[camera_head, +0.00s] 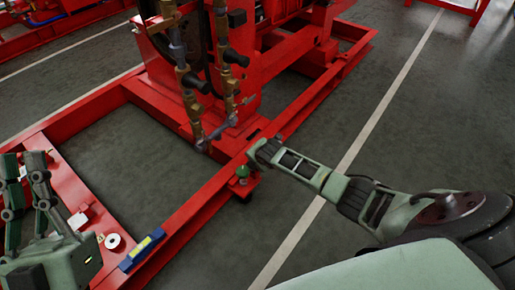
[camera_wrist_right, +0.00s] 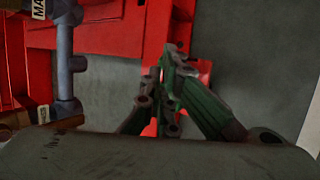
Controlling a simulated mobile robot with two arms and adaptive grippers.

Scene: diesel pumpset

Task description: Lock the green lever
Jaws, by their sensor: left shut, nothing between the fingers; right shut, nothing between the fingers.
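A small green part (camera_head: 242,172), which looks like the green lever, sits on a short red tab at the near right side of the red frame. It is too small to tell its lock state. My right gripper (camera_head: 262,151) reaches in from the right, and its shut fingertips are just above and right of the green part; contact cannot be told. In the right wrist view the fingers (camera_wrist_right: 170,62) come together over red metal, and I cannot make out the lever there. My left gripper (camera_head: 22,160) is at the lower left, shut and empty, far from the lever.
The red base frame (camera_head: 200,202) runs diagonally across the floor. Brass and grey pipes (camera_head: 188,80) stand behind the green part; grey piping (camera_wrist_right: 65,65) shows at left in the wrist view. A blue-and-yellow level (camera_head: 142,248) and a white roll (camera_head: 113,241) lie near my left gripper.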

